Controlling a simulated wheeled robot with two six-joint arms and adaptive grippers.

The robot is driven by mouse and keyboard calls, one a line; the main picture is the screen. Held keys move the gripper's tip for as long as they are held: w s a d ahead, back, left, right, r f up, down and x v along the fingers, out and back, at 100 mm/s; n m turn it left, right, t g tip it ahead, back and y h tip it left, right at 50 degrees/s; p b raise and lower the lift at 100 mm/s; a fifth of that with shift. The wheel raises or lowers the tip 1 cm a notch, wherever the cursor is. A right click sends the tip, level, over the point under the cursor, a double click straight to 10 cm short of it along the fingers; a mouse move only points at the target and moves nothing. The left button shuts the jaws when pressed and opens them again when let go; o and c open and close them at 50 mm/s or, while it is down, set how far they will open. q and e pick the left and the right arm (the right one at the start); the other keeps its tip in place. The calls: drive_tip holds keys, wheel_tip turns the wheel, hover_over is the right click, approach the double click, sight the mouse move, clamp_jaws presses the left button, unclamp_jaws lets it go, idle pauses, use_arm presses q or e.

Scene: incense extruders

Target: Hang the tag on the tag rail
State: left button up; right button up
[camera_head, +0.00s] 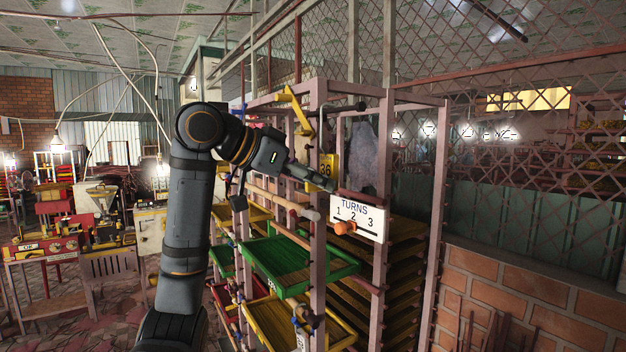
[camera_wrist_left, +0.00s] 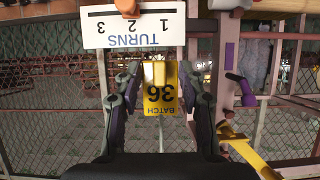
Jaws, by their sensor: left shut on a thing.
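A yellow tag (camera_head: 327,166) marked "36" is upright at my left gripper (camera_head: 312,177), in front of the pink rack frame. In the left wrist view, the tag (camera_wrist_left: 160,100) shows upside down, with "BATCH 36" legible, between the two dark fingers of the left gripper (camera_wrist_left: 160,72). The gripper is shut on it. My right gripper is not in view.
A white "TURNS 1 2 3" board (camera_head: 358,216) with an orange knob (camera_head: 345,228) is right of and below the tag. A yellow bracket (camera_head: 296,108) is on the rack. Green tray (camera_head: 290,262) and other trays lie below. A wire mesh fence (camera_head: 500,110) stands behind.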

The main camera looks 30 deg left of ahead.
use_arm(q)
drive_tip(key=o, duration=1.1)
drive_tip(key=shift+o, duration=0.4)
drive_tip(key=shift+o, duration=1.3)
drive_tip(key=shift+s, duration=0.1)
